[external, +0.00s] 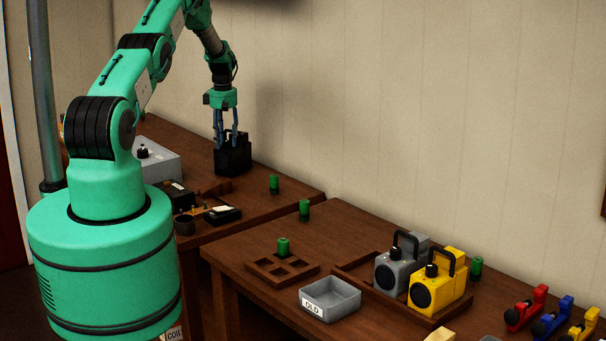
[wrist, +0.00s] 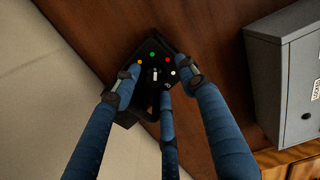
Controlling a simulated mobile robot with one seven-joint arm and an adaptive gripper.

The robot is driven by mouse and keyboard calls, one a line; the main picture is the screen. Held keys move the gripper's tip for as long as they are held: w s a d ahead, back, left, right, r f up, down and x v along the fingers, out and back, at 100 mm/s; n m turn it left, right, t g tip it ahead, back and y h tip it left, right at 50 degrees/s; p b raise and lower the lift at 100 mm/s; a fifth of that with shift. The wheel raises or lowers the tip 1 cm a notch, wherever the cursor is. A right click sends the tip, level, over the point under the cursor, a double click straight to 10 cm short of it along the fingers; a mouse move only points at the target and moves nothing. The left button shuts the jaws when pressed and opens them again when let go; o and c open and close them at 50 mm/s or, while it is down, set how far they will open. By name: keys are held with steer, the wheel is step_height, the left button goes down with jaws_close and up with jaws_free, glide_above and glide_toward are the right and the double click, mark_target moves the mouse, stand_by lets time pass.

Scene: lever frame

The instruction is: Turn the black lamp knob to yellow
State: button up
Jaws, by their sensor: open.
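The black lamp box (external: 235,160) stands on the rear table in the external view, below my gripper (external: 228,138). In the wrist view the lamp box (wrist: 150,50) shows yellow-orange, green, red and white dots around the black knob (wrist: 155,74). A white mark on the knob is visible; which dot it points to is hard to tell. My gripper (wrist: 156,88) has its blue fingers spread around the knob, pointing down at the box. The fingers hide part of the box, and I cannot tell whether they touch the knob.
A grey box with a black knob (external: 156,162) stands left of the lamp on the same table; a grey cabinet-like box (wrist: 285,75) shows at right in the wrist view. Green cylinders (external: 274,184) stand nearby. The front table holds a grey tray (external: 330,300) and a yellow lantern (external: 438,287).

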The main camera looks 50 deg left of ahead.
mark_target(227, 141)
step_height(227, 141, up, 14)
steer(key=b, duration=0.1)
stand_by(0.7)
steer(key=shift+f, duration=0.1)
steer(key=shift+c, duration=1.4)
steer(key=m, duration=2.2)
steer(key=shift+w+d+r, duration=0.2)
steer(key=shift+w+d, duration=0.1)
steer(key=shift+w, duration=0.05)
steer(key=shift+f, duration=0.1)
steer(key=shift+f+p, duration=0.55)
steer(key=shift+f, duration=6.25)
